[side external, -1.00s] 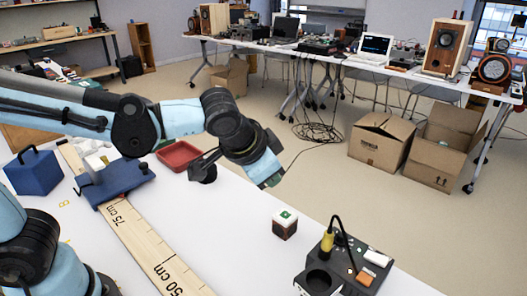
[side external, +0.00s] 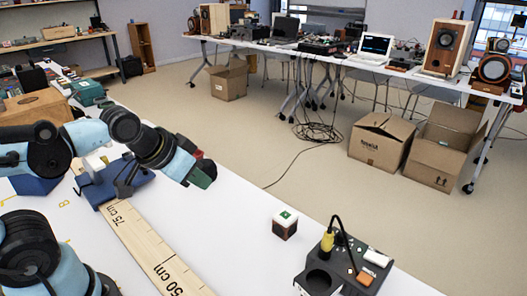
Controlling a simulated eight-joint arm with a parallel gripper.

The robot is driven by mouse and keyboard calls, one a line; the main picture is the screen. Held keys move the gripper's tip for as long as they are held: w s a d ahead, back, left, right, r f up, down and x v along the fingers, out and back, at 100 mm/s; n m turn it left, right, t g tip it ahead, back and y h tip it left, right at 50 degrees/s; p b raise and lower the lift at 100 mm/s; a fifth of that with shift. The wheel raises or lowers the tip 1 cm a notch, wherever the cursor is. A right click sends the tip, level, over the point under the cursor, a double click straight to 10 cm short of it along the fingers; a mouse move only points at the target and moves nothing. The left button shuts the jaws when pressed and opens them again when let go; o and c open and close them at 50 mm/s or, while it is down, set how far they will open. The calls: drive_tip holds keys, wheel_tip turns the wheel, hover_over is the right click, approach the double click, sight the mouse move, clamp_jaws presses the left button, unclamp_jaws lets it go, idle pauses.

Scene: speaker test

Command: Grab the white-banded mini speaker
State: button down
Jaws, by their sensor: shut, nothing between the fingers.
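A small dark cube with a white band and a green-marked white top, which looks like the white-banded mini speaker (side external: 285,224), stands upright on the white table. It is left of the black device with the yellow plug. Nothing hides the speaker.
A black device (side external: 340,276) with a cable stands close right of the speaker. A wooden ruler (side external: 150,246) runs along the table, with a blue block (side external: 106,197) at its far end. The table between ruler and speaker is clear.

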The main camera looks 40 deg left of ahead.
idle(0.3)
drive_tip(key=shift+c, duration=2.2)
unclamp_jaws()
